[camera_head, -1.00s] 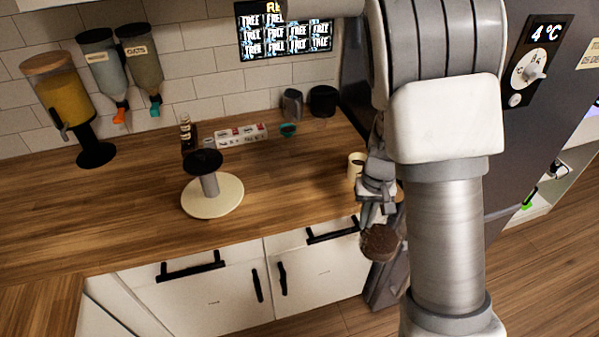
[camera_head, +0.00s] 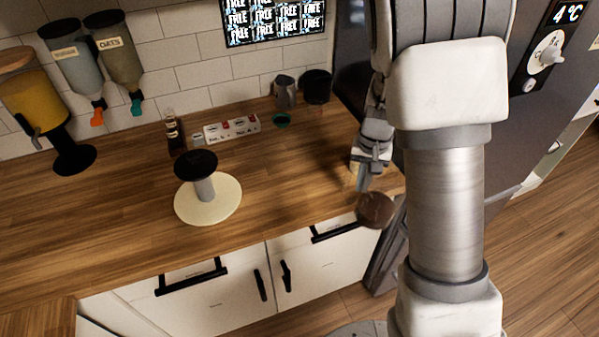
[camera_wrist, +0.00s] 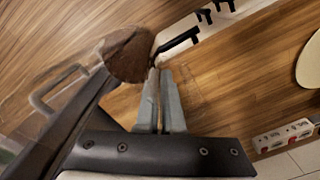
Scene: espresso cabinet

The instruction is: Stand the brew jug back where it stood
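The brew jug is clear glass and hard to make out. Its dark brown contents (camera_head: 375,210) show just below my gripper (camera_head: 366,172), over the counter's front edge at right. In the wrist view the brown contents (camera_wrist: 130,56) lie just beyond my gripper's fingertips (camera_wrist: 160,78), with faint clear walls around them. The fingers are close together with a thin strip between them, and the jug appears held there. A pale translucent loop (camera_wrist: 48,92) shows at left; I cannot tell whether it is the jug's handle. The exact grip point is unclear.
A cream round base (camera_head: 225,207) with a dark-topped post stands mid-counter.

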